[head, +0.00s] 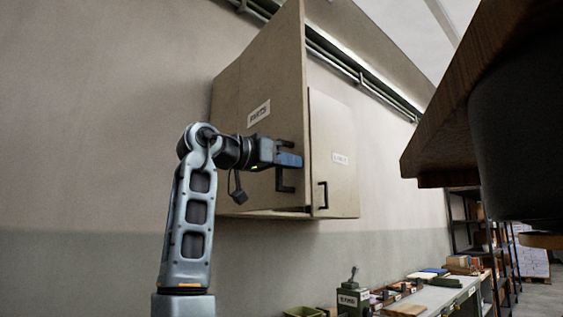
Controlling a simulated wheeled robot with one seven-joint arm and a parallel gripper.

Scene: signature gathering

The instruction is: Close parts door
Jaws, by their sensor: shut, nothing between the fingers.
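The parts door (270,75) is the left door of a beige wall cabinet, with a white label that seems to read PARTS. It stands open, with its free right edge swung out from the cabinet front and rising above the right door. Its dark handle (284,187) is near that free edge. My gripper (297,161) is shut and empty, with its blue fingertips in front of the door at the handle. The gripper covers the middle of the handle, and I cannot tell whether they touch.
The cabinet's right door (334,125) looks shut and has its own dark handle (322,196). A brown wooden overhang (445,130) and a dark rounded body (520,130) fill the right. Below, a workbench (455,295) holds several small items. Shelving (470,215) stands behind.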

